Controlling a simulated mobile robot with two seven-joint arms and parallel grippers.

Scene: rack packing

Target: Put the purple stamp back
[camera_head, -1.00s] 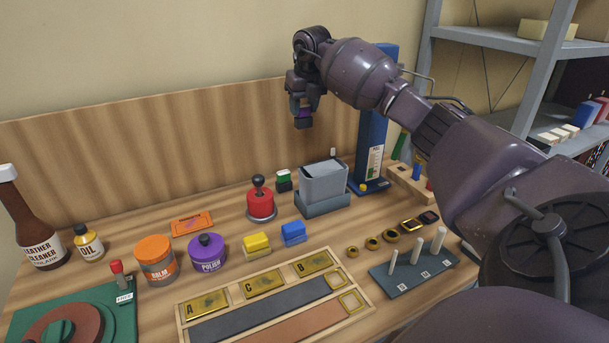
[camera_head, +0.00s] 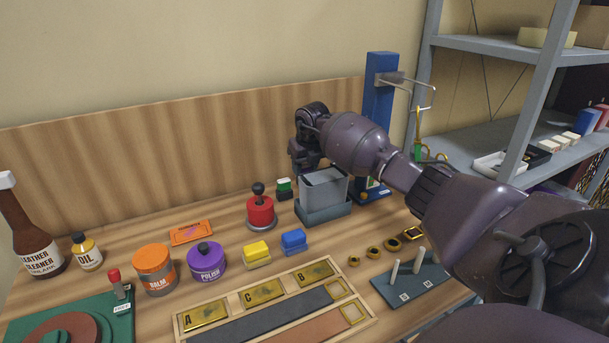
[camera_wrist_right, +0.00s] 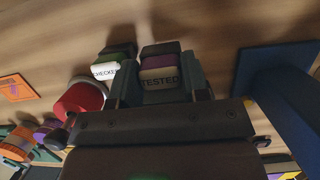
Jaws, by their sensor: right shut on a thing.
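My right gripper (camera_head: 302,172) is low behind the grey bin (camera_head: 324,188), close to the wooden back panel. In the right wrist view its fingers (camera_wrist_right: 160,82) are shut on the purple stamp (camera_wrist_right: 158,62), whose pale label reads TESTED. The head view does not show the stamp; the arm and the bin cover that spot. I cannot tell whether the stamp touches the table. The green stamp (camera_head: 284,184) stands just left of the bin. In the right wrist view the green stamp, labelled CHECKED (camera_wrist_right: 104,71), is beside the held stamp. My left gripper is out of view.
A red-based stamper with a black knob (camera_head: 260,208) stands left of the green stamp. Yellow (camera_head: 256,252) and blue (camera_head: 293,240) blocks are in front. A blue post (camera_head: 380,100) rises right of the bin. A shelf (camera_head: 480,42) stands at the right.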

